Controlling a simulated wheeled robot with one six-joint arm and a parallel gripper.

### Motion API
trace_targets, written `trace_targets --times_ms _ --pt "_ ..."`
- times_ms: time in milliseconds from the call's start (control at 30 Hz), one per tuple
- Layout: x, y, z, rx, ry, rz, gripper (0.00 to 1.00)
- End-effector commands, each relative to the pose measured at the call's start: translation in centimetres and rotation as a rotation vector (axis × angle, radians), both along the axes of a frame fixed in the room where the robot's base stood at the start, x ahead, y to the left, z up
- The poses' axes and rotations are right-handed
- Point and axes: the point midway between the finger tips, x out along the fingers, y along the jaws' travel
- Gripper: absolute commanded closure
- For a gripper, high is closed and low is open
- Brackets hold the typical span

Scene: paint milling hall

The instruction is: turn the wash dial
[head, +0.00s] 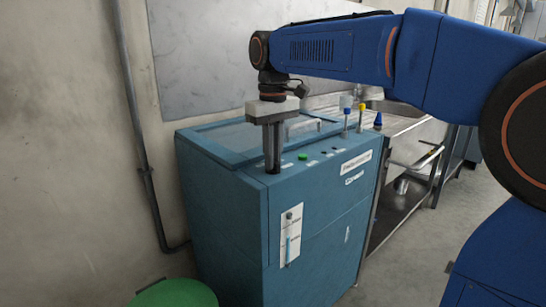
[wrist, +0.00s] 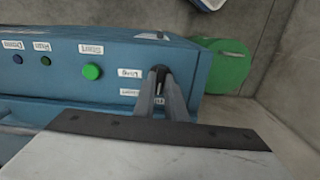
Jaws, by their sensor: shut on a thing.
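The wash dial (wrist: 159,88) is a small dark knob on the top front panel of a blue cabinet machine (head: 315,235). It shows only in part in the wrist view, between my fingers. My gripper (head: 272,170) points straight down onto the panel at the front left corner. In the wrist view my gripper (wrist: 160,77) is shut on the dial, one finger on each side. Small white labels sit beside it, upside down in this view. In the head view the fingers hide the dial. Its pointer direction cannot be told.
A green button (wrist: 91,71) and smaller dark buttons lie along the same panel. The cabinet's lid (head: 235,138) is behind. Blue and yellow-topped fittings (head: 361,112) stand to the right, near a metal sink bench (head: 405,130). A green round object (head: 175,294) stands on the floor left of the cabinet.

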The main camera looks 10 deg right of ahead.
Motion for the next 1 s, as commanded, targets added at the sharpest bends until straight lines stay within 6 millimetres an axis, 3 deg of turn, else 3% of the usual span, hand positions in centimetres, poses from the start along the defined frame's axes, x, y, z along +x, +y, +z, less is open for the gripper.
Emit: trace_targets --times_ms 267,1000 --pt "0.00 -0.01 0.03 0.000 0.000 -0.182 1.00" --pt "0.00 -0.01 0.05 0.000 -0.001 -0.883 1.00"
